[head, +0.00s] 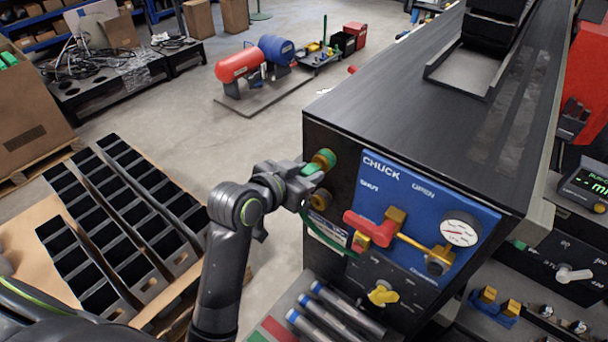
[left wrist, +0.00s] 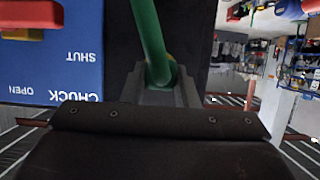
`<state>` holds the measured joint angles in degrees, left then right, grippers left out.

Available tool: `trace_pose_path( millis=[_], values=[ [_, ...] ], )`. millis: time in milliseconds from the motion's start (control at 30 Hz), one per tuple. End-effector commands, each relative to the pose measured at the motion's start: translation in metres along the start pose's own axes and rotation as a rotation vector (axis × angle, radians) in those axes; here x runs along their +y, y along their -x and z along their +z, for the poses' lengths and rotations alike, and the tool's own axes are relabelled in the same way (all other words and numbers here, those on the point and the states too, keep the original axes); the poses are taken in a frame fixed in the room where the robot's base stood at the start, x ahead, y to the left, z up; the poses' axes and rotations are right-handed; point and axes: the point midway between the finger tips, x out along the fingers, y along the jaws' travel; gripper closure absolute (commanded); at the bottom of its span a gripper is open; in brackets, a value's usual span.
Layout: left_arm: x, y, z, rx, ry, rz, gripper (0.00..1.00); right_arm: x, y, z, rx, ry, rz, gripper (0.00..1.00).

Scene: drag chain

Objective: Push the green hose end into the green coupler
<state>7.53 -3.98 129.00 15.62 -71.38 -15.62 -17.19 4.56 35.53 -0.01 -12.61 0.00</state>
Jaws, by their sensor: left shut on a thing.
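The green coupler (head: 326,157), a brass fitting with a green ring, sticks out of the upper left of the machine's dark front panel. My left gripper (head: 305,178) is shut on the green hose end just in front of and below the coupler. The green hose (head: 335,241) loops down below the gripper along the panel. In the left wrist view the green hose (left wrist: 150,42) runs down between the fingers (left wrist: 160,88). A bit of brass shows behind it. Whether the hose end touches the coupler or sits inside it I cannot tell. My right gripper is not in view.
A second brass fitting (head: 321,197) sits just below the coupler. The blue CHUCK plate (head: 405,190) with a red-handled lever (head: 371,229) and gauge (head: 461,229) is close on the right. Metal rods (head: 340,310) lie below. Black racks (head: 120,220) stand at left.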

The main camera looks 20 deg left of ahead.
Motion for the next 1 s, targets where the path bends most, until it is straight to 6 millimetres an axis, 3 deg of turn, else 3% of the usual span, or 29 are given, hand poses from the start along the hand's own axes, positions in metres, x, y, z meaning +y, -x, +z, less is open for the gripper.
trace_pose_path(
  millis=[500,533,700,1000],
  values=[
    [0.0,-0.0046,-0.0023,0.001,0.0,0.0,1.0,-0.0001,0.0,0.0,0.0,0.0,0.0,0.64],
    [0.0,-0.0046,-0.0023,0.001,0.0,0.0,0.69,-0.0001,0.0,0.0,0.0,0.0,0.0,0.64],
    [0.0,-0.0046,-0.002,0.0,0.0,0.0,0.48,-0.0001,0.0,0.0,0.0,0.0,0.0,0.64],
    [-0.0001,-0.0048,-0.002,-0.001,0.0,0.0,0.48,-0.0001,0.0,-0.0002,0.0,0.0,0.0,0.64]
  ],
)
